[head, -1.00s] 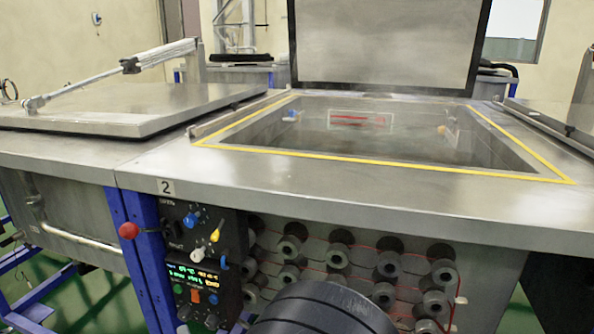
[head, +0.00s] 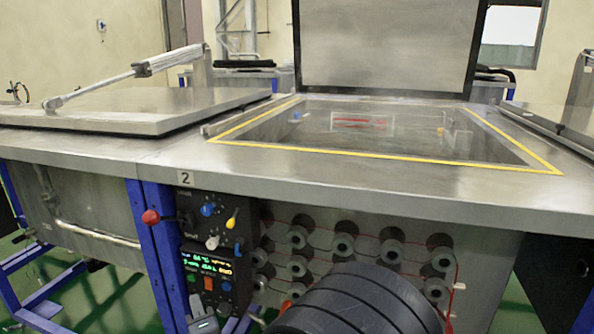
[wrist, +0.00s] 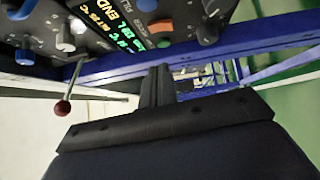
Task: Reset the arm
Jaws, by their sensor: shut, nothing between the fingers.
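My gripper (wrist: 157,86) is shut and empty in the wrist view, its dark fingers pointing away over the blue frame. In the head view my black ribbed arm rises at the bottom, in front of the panel of hose fittings. The control panel (head: 216,262) of station 2 has knobs and a lit display; it also shows at the top left of the wrist view (wrist: 100,30). A lever with a red ball (head: 151,217) sticks out to the left of the panel. The ball (wrist: 62,108) is apart from my fingers in the wrist view. The tank lid (head: 385,45) stands upright, open.
The open tank (head: 232,132) has a yellow-marked rim. A closed lid (head: 130,108) with a pneumatic cylinder (head: 125,76) lies at left. Blue frame posts (head: 160,255) stand beside the panel. Fittings with red tubing (head: 345,245) fill the front below the counter.

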